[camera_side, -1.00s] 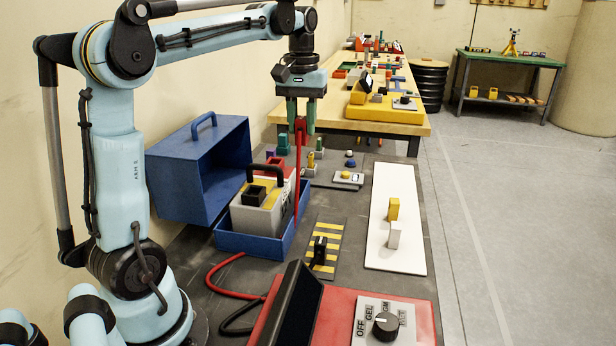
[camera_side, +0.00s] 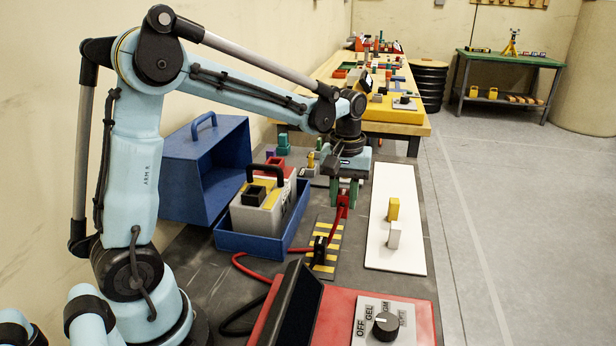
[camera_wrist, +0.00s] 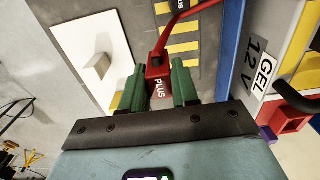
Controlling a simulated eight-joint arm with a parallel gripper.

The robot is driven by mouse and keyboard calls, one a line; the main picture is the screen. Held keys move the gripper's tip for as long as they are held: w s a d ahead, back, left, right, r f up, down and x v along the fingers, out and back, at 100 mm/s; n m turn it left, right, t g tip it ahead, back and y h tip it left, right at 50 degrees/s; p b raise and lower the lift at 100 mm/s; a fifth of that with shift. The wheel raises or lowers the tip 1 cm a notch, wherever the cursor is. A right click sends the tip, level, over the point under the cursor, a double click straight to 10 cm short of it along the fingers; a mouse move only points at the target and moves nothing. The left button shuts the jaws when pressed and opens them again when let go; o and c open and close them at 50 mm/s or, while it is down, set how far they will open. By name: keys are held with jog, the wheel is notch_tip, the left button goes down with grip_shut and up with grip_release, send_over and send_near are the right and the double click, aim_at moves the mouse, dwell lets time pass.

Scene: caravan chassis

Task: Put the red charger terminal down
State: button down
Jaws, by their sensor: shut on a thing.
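My gripper (camera_side: 345,192) is shut on the red charger terminal (camera_side: 342,202), whose red cable runs down and left to the charger. In the wrist view the terminal (camera_wrist: 158,84), marked PLUS, sits between my green fingers (camera_wrist: 158,86). The side view places it low near the far end of the yellow-striped plate (camera_side: 328,240); I cannot tell whether it touches the bench. A black terminal (camera_side: 319,248) stands on the striped plate. The red charger (camera_side: 345,310) with its dial is at the front.
The battery (camera_side: 262,210) sits in a blue tray (camera_side: 262,245) on the left, with an open blue box (camera_side: 205,170) behind. A white board (camera_side: 395,255) on the right holds a yellow block (camera_side: 393,208) and a white block (camera_side: 394,235). Bare grey bench lies between plate and board.

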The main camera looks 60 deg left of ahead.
jog(key=a+f, duration=0.1)
jog(key=a, duration=0.1)
jog(key=w+a+f, duration=0.1)
jog(key=a, duration=0.1)
jog(key=a+f, duration=0.2)
jog(key=shift+w+a, duration=0.25)
jog(key=shift+w, duration=0.05)
jog(key=shift+f, duration=2)
jog(key=shift+f, duration=0.1)
jog(key=c, duration=0.8)
grip_release()
jog(key=shift+c, duration=0.2)
